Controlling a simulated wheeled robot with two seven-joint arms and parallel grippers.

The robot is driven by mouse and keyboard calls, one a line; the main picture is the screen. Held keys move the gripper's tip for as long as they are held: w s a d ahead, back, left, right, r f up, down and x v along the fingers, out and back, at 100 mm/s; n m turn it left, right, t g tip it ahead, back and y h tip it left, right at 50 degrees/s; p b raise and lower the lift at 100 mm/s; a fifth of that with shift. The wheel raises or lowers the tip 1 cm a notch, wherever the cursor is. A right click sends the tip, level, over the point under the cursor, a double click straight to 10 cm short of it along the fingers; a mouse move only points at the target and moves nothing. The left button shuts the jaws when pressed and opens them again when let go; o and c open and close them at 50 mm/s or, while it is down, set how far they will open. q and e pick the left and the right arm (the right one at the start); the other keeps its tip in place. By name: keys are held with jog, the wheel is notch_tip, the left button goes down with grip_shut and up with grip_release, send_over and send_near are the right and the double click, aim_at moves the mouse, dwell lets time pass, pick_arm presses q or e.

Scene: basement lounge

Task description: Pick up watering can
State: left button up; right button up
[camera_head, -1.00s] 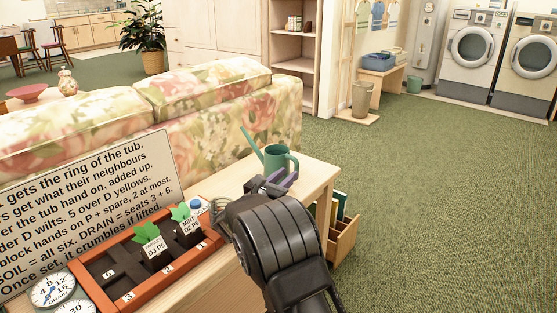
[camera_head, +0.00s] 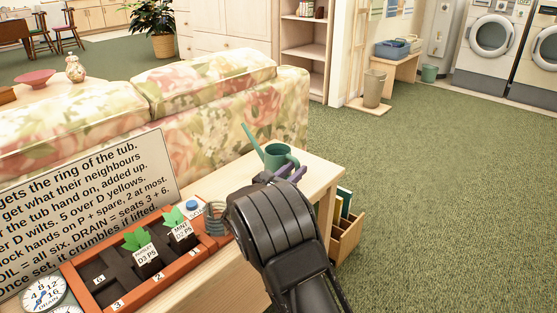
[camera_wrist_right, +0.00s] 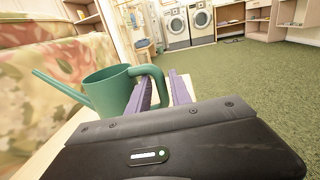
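The green watering can (camera_head: 277,158) stands upright near the far right end of the wooden table, its long spout pointing up and left. It also shows in the right wrist view (camera_wrist_right: 108,91), with its loop handle on the right side. My right gripper (camera_head: 287,173) is at the handle side of the can. In the right wrist view its two purple fingers (camera_wrist_right: 160,77) are apart, with the handle between them and a gap showing. The black gripper body hides part of the table. My left gripper is not in view.
An orange planter tray (camera_head: 84,270) with labelled plants, a text sign (camera_head: 90,205) and dials (camera_head: 43,293) occupy the table's left part. A floral sofa (camera_head: 215,100) stands close behind the table. Open green carpet (camera_head: 440,200) lies to the right.

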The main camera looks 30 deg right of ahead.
dwell(0.4)
grip_shut()
dwell(1.3)
